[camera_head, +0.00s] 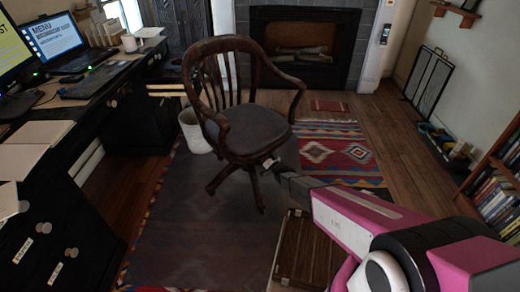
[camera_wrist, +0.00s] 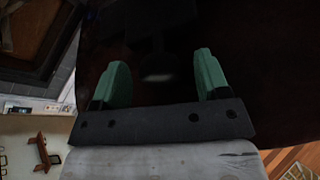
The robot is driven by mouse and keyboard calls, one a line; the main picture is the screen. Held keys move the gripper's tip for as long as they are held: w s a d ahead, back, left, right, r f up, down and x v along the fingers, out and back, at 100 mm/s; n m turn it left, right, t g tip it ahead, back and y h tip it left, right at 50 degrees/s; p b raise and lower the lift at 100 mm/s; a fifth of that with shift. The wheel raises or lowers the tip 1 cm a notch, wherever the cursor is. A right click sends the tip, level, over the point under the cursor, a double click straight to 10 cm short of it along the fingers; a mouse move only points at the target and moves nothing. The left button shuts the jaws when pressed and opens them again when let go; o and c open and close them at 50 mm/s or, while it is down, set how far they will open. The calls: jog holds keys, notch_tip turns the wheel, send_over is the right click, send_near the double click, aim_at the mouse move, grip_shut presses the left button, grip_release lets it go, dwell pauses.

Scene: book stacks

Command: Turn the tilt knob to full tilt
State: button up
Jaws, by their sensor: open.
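A wooden swivel armchair (camera_head: 245,110) with a dark padded seat stands on the rug. My gripper (camera_head: 268,162) is just below the front right edge of the seat, partly hidden by it. In the wrist view my gripper (camera_wrist: 155,78) is open, with two green fingers apart. A very dark surface, probably the seat's underside, fills the space beyond them. A dim grey round shape (camera_wrist: 157,77) shows between the fingers. It may be the tilt knob, but it is too dark to be sure. No knob can be made out in the head view.
A black desk (camera_head: 40,215) with drawers runs along the left. A white waste bin (camera_head: 194,131) stands left of the chair. A bookshelf (camera_head: 495,185) is at the right. A patterned rug (camera_head: 335,153) covers the floor, and bare floor lies right of the chair.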

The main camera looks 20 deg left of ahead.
jog(key=shift+w+a, duration=0.15)
jog(key=shift+a, duration=0.05)
jog(key=c, duration=0.9)
jog(key=shift+c, duration=0.2)
jog(key=shift+n, duration=0.3)
jog(key=n+g+y, duration=0.1)
jog(key=n, duration=0.1)
jog(key=n+g+y, duration=0.1)
jog(key=n, duration=0.2)
jog(key=shift+w+d, duration=0.15)
jog(key=shift+w, duration=0.05)
jog(key=n+g, duration=0.2)
jog(key=n, duration=0.1)
jog(key=n+g+y, duration=0.1)
jog(key=n+g, duration=0.1)
jog(key=n, duration=0.2)
jog(key=shift+w, duration=0.1)
jog(key=shift+n, duration=0.3)
